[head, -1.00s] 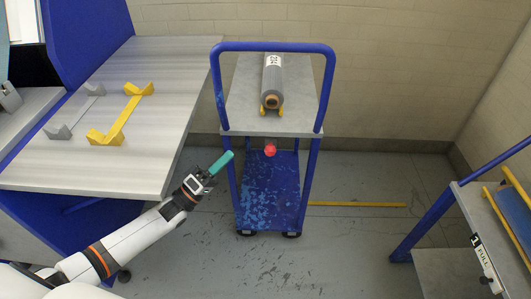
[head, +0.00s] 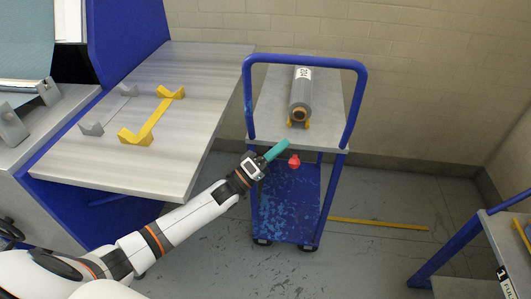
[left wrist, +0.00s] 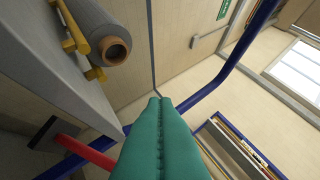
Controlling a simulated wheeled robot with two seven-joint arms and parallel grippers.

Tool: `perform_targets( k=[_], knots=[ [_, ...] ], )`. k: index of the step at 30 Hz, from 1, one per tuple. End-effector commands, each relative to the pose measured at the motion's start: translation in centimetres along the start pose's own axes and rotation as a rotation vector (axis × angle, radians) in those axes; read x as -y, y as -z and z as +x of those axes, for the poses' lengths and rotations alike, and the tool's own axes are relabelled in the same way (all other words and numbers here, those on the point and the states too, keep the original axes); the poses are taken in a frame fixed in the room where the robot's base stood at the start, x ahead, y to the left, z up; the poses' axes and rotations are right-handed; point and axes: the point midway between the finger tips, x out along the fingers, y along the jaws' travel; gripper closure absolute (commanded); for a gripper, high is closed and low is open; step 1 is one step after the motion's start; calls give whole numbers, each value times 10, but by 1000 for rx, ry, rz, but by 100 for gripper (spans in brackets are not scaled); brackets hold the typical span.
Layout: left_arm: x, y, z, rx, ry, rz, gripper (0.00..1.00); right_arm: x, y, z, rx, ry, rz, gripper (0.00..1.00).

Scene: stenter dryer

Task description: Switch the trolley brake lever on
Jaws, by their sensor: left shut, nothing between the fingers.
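The blue trolley (head: 353,110) stands in the middle of the head view, with a grey top shelf and a blue lower deck. Its red brake lever (head: 294,161) hangs just below the front edge of the top shelf. In the left wrist view the lever is a red bar (left wrist: 84,151) coming from a dark plate under the shelf, partly hidden by my fingers. My left gripper (head: 286,145), with teal fingers, is shut and empty, its tips close above and left of the lever in the head view. I cannot tell whether they touch. My right gripper is out of view.
A grey roll (head: 301,92) rests in yellow cradles on the trolley's top shelf. A grey table (head: 200,75) with a yellow bracket (head: 152,119) stands left. Another blue-framed trolley (head: 455,245) is at the right edge. A yellow strip (head: 380,224) lies on open floor.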

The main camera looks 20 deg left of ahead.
Motion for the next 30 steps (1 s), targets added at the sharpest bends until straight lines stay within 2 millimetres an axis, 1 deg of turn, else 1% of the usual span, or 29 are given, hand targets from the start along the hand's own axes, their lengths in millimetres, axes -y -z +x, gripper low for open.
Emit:
perform_targets(
  k=[1, 3, 7, 23, 24, 27, 30],
  knots=[
    [-1, 9, -4, 0, -3, -4, 100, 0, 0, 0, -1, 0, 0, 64],
    [0, 16, -6, 0, -1, -3, 100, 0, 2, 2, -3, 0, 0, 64],
    [0, 23, -10, 0, -1, 0, 100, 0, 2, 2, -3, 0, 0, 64],
    [-1, 26, -11, 0, 3, 5, 100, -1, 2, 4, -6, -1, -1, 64],
    [-2, 26, -12, 0, 5, 7, 100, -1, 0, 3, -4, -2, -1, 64],
    [-3, 28, -13, 0, 16, 16, 100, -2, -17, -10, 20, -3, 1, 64],
    [-3, 28, -14, 0, 30, 29, 100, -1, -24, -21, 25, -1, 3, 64]
  ],
)
